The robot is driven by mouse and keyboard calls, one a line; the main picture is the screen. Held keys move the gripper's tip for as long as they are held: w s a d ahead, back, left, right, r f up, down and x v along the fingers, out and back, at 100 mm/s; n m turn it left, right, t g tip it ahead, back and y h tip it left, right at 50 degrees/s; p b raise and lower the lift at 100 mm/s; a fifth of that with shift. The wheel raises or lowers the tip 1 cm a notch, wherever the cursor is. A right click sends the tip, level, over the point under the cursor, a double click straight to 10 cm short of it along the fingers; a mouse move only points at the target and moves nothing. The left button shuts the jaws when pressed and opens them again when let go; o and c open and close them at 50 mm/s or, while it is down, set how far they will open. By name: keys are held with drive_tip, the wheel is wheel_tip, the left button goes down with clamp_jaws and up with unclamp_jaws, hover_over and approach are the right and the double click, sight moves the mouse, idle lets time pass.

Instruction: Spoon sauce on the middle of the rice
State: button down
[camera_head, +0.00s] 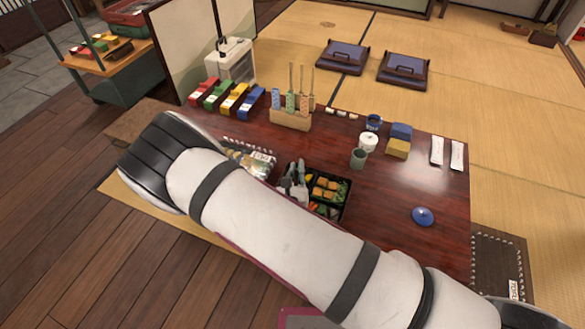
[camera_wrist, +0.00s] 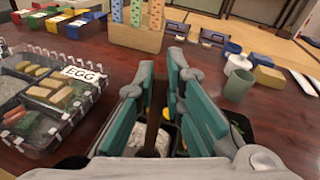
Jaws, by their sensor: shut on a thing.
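The black bento box (camera_head: 348,205) is on the dark red table, with orange pieces and greens in its right part. My gripper (camera_head: 293,172) is over its left side and hides that part. In the wrist view, my gripper's teal fingers (camera_wrist: 160,82) are closed around a thin brown handle (camera_wrist: 153,115), which looks like a spoon's. The handle's lower end is hard to make out. White rice (camera_wrist: 150,145) shows below, between the fingers. No sauce can be made out there. A white pot (camera_head: 368,141) stands at the back right.
A clear tray labelled EGG (camera_wrist: 62,95) lies left of the box. A wooden holder (camera_head: 290,119) with tall sticks stands behind. A green cup (camera_head: 358,158) is close to the white pot. A blue lid (camera_head: 422,215) lies right, with bare table around it.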

drive_tip(key=shift+s+d, duration=0.15)
drive_tip(key=shift+d, duration=0.3)
drive_tip(key=shift+w+a+p, duration=0.25)
drive_tip(key=shift+w+p, duration=0.2)
drive_tip(key=shift+p, duration=0.15)
idle(0.5)
drive_tip(key=shift+a, duration=0.1)
drive_tip(key=shift+w+a, duration=0.35)
drive_tip(key=shift+a, duration=0.55)
drive_tip(key=shift+a, duration=0.15)
drive_tip(key=shift+w+a+f+b, duration=0.1)
drive_tip(key=shift+w+a+b, duration=0.1)
drive_tip(key=shift+a, duration=0.25)
drive_tip(key=shift+w+a+b, duration=0.1)
drive_tip(key=shift+a+b, duration=0.05)
drive_tip(key=shift+a, duration=0.3)
drive_tip(key=shift+a, duration=0.15)
